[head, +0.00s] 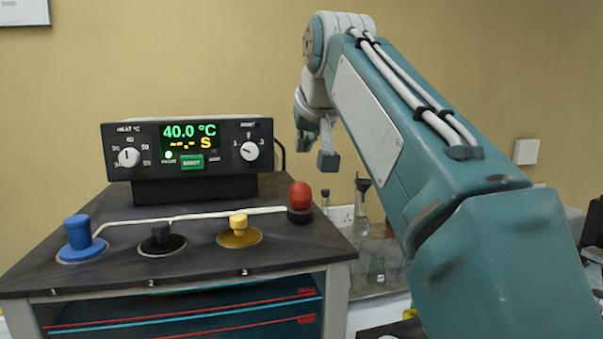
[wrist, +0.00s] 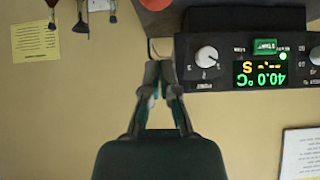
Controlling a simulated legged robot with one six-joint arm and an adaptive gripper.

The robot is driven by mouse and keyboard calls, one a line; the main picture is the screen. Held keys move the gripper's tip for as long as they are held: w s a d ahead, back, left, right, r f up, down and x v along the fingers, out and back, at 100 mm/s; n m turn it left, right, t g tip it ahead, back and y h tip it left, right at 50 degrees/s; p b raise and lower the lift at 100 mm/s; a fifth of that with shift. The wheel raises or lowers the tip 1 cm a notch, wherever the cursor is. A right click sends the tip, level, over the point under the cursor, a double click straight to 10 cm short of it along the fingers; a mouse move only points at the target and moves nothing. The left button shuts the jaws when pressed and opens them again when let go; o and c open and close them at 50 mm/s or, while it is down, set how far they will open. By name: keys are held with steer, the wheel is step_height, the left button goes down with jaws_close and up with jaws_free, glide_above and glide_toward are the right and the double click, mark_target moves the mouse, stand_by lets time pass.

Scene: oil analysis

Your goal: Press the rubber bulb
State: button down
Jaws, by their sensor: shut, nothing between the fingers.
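The red rubber bulb (head: 300,195) stands upright on a dark round base at the right rear of the bench top, at the end of a pale tube. Its red top also shows at the upper edge of the wrist view (wrist: 155,4). My gripper (head: 316,150) is shut and empty, above the bulb and slightly to its right in the head view, apart from it. In the wrist view the fingertips (wrist: 159,72) are together, below the bulb in that upside-down picture.
A control box (head: 190,150) with a lit display reading 40.0 °C stands at the back of the bench (head: 200,280). Blue (head: 78,232), black (head: 161,233) and yellow (head: 239,225) stoppers line the bench top. Glassware (head: 361,205) stands right of the bench, behind my arm.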

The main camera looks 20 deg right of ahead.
mark_target(302, 186)
steer(key=w+f, duration=0.2)
steer(key=f, duration=0.1)
steer(key=shift+d+f, duration=0.1)
steer(key=shift+f, duration=1.25)
steer(key=shift+f, duration=1.05)
